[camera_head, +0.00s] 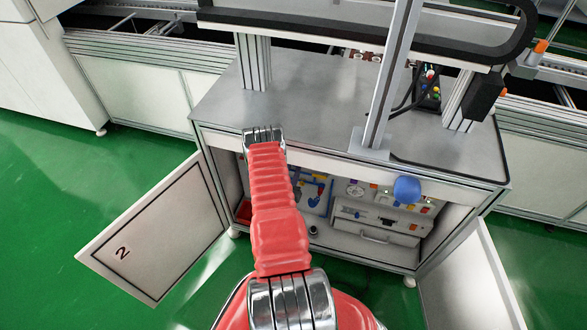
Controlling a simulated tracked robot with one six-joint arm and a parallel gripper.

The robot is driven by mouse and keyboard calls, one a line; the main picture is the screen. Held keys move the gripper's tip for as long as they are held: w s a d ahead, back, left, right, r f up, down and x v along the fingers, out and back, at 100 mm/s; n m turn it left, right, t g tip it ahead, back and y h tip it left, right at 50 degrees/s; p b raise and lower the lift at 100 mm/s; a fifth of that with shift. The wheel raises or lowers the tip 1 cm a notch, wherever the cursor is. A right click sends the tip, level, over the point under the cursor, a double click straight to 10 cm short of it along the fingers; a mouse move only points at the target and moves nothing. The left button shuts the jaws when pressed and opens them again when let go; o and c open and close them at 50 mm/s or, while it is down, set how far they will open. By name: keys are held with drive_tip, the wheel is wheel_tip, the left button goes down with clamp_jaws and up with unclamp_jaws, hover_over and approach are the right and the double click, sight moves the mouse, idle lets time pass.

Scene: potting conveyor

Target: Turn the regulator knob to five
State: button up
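The open cabinet (345,160) under the grey worktop holds small devices on its back panel. On the left of the panel is a group of blue and yellow fittings (318,190). Right of it is a small round dial-like part (355,188). I cannot tell which part is the regulator knob, and no numbers on it can be read. My red-sleeved arm crosses in front of the cabinet's left part and hides some of it. Its visible upper end is a metal joint at the worktop's front edge. My gripper is not seen.
The left cabinet door (160,232), marked 2, and the right door (465,280) stand open. A blue rounded object (407,189) is at the cabinet's upper front right. A metal post (385,90) rises from the worktop (310,95). Green floor is clear at left.

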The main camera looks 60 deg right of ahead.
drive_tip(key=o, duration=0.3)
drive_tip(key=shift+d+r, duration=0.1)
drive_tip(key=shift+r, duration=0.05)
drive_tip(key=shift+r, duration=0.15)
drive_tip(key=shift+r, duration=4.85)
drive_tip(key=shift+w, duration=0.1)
